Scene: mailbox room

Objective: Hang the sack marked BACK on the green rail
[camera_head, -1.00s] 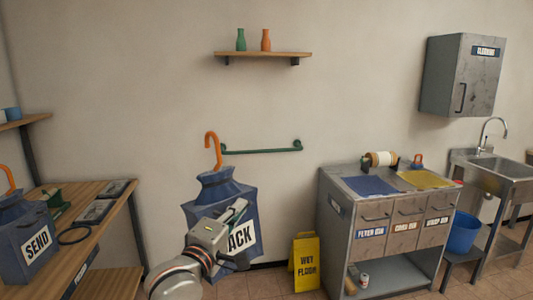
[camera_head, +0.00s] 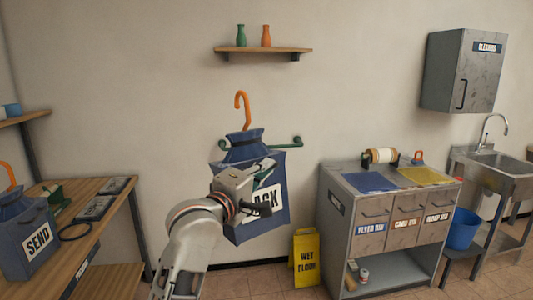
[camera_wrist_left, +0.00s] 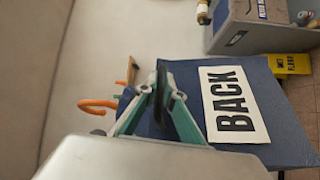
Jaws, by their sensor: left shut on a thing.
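The blue sack marked BACK (camera_head: 277,220) hangs from my left gripper (camera_head: 258,172), in front of the wall. Its orange hook (camera_head: 242,105) stands up above the green rail (camera_head: 285,143) in the head view. I cannot tell how far the hook is from the wall. In the left wrist view the gripper (camera_wrist_left: 160,100) is shut on the dark blue cloth, with the BACK label (camera_wrist_left: 233,103) beside it and the hook (camera_wrist_left: 98,105) on the other side. My right gripper is not in view.
A sack marked SEND (camera_head: 35,240) stands on the wooden table (camera_head: 95,225) at left. A shelf (camera_head: 262,51) with two bottles is above the rail. A yellow wet floor sign (camera_head: 305,258) and a grey bin cabinet (camera_head: 340,225) stand at right.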

